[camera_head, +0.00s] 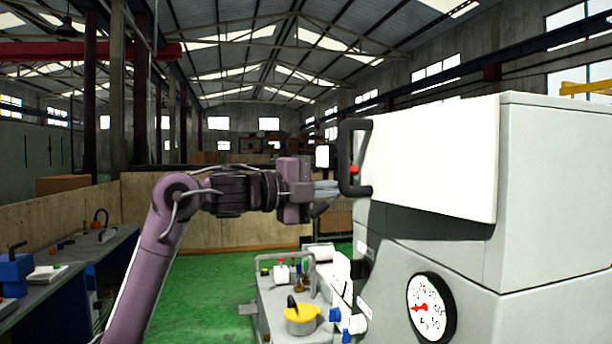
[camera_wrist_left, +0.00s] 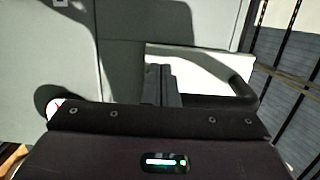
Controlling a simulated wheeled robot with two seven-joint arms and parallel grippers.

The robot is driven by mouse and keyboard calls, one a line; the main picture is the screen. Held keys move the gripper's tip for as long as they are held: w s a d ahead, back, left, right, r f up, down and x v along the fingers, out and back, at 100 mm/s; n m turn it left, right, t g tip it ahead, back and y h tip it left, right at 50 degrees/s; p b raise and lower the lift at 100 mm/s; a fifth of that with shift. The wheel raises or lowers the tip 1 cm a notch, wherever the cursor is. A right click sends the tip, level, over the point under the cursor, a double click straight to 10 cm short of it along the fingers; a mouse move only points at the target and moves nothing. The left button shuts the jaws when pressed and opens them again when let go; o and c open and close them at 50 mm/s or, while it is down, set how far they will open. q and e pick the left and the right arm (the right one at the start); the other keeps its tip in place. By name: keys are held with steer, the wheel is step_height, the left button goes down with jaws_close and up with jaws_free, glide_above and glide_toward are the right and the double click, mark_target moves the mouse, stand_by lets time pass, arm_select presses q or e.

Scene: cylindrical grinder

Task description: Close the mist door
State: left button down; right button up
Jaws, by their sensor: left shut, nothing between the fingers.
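The mist door appears to be the white panel (camera_head: 435,155) standing proud of the grey machine housing (camera_head: 545,190), with a shadow beneath it. A black bar handle (camera_head: 347,155) with a red part sits at its left end. My left gripper (camera_head: 328,188) is shut and empty, its fingertips beside the lower part of the handle. In the left wrist view the shut fingers (camera_wrist_left: 162,85) are in front of the white panel (camera_wrist_left: 200,65), and the black handle (camera_wrist_left: 238,90) curves to their right. I cannot tell whether they touch. My right gripper is not in view.
A round gauge (camera_head: 431,307) is on the housing's lower front. Below the gripper stands a grey machine bed with a yellow-topped pot (camera_head: 301,318) and small fittings. Workbenches (camera_head: 60,285) stand at left. Green floor (camera_head: 205,290) is open between them.

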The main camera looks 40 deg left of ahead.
arm_select(q)
steer(key=shift+p+x, duration=0.4)
steer(key=shift+x, duration=0.7)
steer(key=shift+w+d, duration=0.15)
steer(key=shift+w, duration=0.3)
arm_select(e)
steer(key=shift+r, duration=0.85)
